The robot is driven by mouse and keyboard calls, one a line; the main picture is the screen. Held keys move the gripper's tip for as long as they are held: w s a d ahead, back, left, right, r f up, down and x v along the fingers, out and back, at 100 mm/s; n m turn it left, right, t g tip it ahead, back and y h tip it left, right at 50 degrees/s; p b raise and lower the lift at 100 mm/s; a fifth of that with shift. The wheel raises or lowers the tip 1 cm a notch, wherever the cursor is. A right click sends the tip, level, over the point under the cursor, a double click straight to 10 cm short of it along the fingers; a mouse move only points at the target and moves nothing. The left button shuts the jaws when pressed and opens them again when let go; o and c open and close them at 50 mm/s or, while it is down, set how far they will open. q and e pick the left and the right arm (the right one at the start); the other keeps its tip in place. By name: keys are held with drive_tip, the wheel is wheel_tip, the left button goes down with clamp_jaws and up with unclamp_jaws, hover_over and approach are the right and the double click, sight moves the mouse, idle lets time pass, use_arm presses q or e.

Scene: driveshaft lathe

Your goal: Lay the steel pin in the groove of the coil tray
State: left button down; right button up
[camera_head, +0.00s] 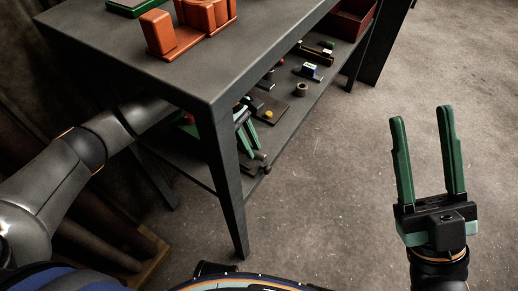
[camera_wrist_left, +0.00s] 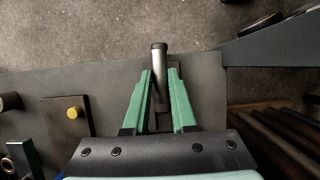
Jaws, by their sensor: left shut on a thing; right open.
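The steel pin (camera_wrist_left: 161,78) is a grey cylinder with a darker end, seen in the left wrist view between the green fingers of my left gripper (camera_wrist_left: 160,85). The gripper is shut on it, and the pin sticks out past the fingertips. In the head view my left gripper (camera_head: 249,138) is over the lower shelf, partly hidden behind the table leg. My right gripper (camera_head: 427,112) is open and empty over the floor at the right. I cannot tell which thing is the coil tray, and no groove shows clearly.
The table's upper top (camera_head: 215,72) lies above the lower shelf (camera_head: 291,112), with orange blocks (camera_head: 160,33) on it. A dark board with a yellow knob (camera_wrist_left: 73,113) lies left of my left gripper. A table leg (camera_head: 229,185) stands in front. Floor at right is clear.

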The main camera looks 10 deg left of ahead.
use_arm(q)
drive_tip(key=shift+w+a+f+b, duration=0.1)
drive_tip(key=shift+w+a+b, duration=0.15)
drive_tip(key=shift+a, duration=0.3)
drive_tip(key=shift+w+a+f+b, duration=0.1)
drive_tip(key=shift+w+a+b, duration=0.1)
drive_tip(key=shift+a, duration=0.3)
drive_tip(key=shift+w+a+f+b, duration=0.15)
drive_tip(key=shift+a+f+b, duration=0.35)
drive_tip(key=shift+f+b, duration=0.25)
drive_tip(key=shift+w+a+f+b, duration=0.15)
drive_tip(key=shift+a+f+b, duration=0.4)
drive_tip(key=shift+b, duration=0.25)
drive_tip(key=shift+d, duration=0.1)
drive_tip(key=c, duration=0.7)
unclamp_jaws()
drive_tip(key=shift+o, duration=0.2)
drive_tip(key=p+v, duration=0.2)
drive_tip(key=v, duration=0.5)
drive_tip(key=shift+r, duration=0.25)
